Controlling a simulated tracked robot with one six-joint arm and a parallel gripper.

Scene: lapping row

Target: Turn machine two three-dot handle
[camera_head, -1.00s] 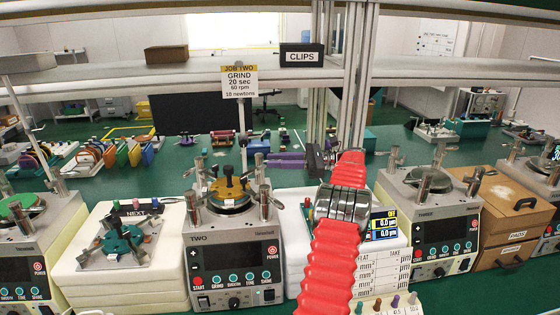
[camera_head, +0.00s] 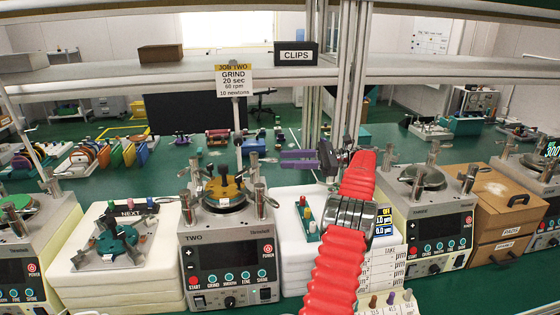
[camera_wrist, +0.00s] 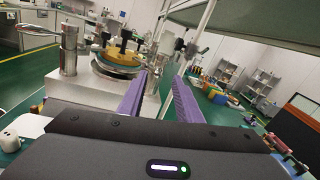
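Machine two (camera_head: 228,262) stands in the middle of the head view, a grey box marked TWO. A yellow-brown disc (camera_head: 215,191) with black knobs lies on its round plate. Silver posts with handles, such as one at its right (camera_head: 260,200), stand around the plate. Any dots on them are too small to tell. In the wrist view the disc (camera_wrist: 122,58) and a post with a long rod (camera_wrist: 69,50) show at upper left. My gripper (camera_head: 285,160) has purple fingers pointing left, behind and right of the machine, apart from it. It is open and empty (camera_wrist: 158,85).
A foam block with a teal fixture (camera_head: 118,243) stands left, and machine three (camera_head: 432,230) stands right. A white stack with coloured pegs (camera_head: 308,222) is under my arm. A shelf (camera_head: 400,68) with a CLIPS box (camera_head: 296,54) and metal uprights stands behind.

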